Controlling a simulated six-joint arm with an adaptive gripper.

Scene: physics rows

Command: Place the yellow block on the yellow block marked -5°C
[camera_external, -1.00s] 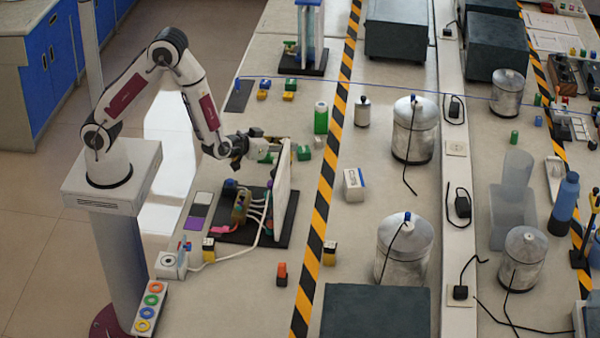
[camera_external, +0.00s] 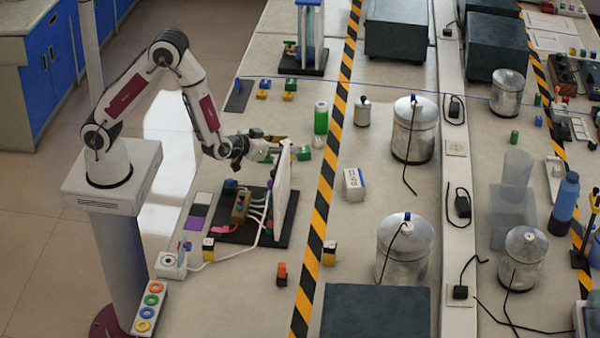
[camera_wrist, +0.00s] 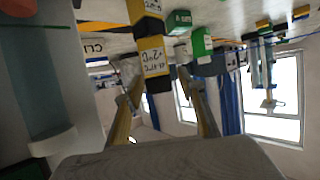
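In the wrist view, a yellow-and-black block with a white label (camera_wrist: 152,60) appears between and beyond my fingertips. Its label looks like a temperature ending in °C; the exact value is hard to read. A second yellow-and-black block (camera_wrist: 147,8) sits against it at the top edge, partly cut off. My gripper (camera_wrist: 160,82) is open, with a gap between the fingers and the block. In the external view my gripper (camera_external: 280,148) points right, above and behind the white panel. Yellow-and-black blocks stand front left (camera_external: 208,246) and by the striped tape (camera_external: 329,253).
The white upright panel (camera_external: 283,190) on a dark base stands just in front of my gripper. Small coloured blocks (camera_external: 288,97) lie at the back.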

